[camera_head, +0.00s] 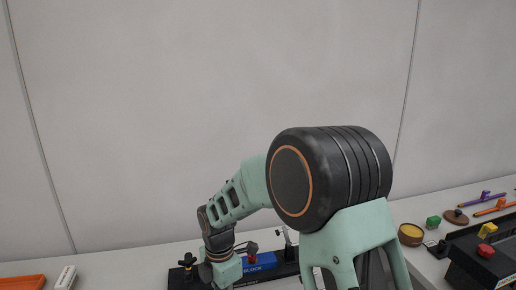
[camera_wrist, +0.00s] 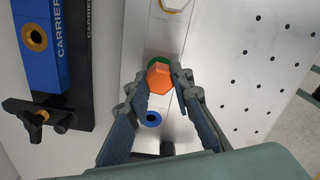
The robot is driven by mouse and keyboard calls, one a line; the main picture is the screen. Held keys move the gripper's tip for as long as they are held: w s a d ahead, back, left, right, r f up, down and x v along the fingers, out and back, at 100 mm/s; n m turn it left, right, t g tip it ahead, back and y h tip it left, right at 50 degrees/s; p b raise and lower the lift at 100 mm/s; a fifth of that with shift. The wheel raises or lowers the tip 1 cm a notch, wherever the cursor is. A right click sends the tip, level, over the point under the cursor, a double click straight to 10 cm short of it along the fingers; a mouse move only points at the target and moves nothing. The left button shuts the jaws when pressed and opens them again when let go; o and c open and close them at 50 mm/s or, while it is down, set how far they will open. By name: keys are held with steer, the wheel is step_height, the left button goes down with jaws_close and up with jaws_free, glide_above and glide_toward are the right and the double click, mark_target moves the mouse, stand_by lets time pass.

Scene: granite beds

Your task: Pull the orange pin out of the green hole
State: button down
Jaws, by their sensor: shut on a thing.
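The orange pin (camera_wrist: 160,80) has a six-sided head and shows between my fingertips in the wrist view. The green hole (camera_wrist: 155,61) shows as a green rim just beyond the pin's head, partly covered by it. I cannot tell how deep the pin sits in the hole. My gripper (camera_wrist: 160,76) is shut on the orange pin, with one finger on each side of the head. In the head view my arm covers the work area, and the pin and hole are hidden.
A blue-rimmed hole (camera_wrist: 153,119) and a yellow-rimmed hole (camera_wrist: 174,4) lie on the same pale strip. A blue carrier block (camera_wrist: 36,62) and a black knob (camera_wrist: 40,116) stand left. A perforated plate (camera_wrist: 255,70) lies right.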

steer(key=shift+r+p, duration=1.75)
steer(key=shift+r, duration=0.6)
